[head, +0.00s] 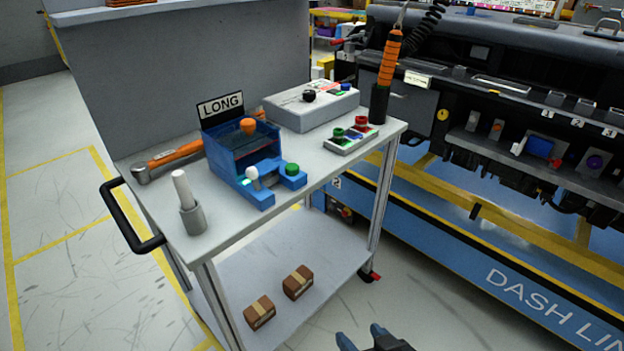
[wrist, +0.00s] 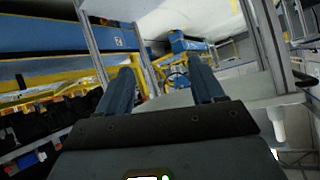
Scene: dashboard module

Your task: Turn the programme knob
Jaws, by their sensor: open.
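A grey box (head: 311,107) stands at the back of the cart top, with a black knob (head: 309,95) on its upper face; this looks like the programme knob. A small lit display sits to the knob's right. Its pointer setting is too small to read. My gripper (head: 362,338) is at the bottom edge of the head view, low in front of the cart and well away from the knob. In the wrist view its two blue fingers (wrist: 161,84) stand apart with nothing between them. The knob does not show in the wrist view.
The cart top (head: 215,222) also holds a blue fixture (head: 240,150) with a LONG sign, a green-and-red button box (head: 351,137), an orange-handled tool (head: 175,155), a white rod in a grey cup (head: 192,220) and an upright orange-black tool (head: 387,75). A dashboard line stands right.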

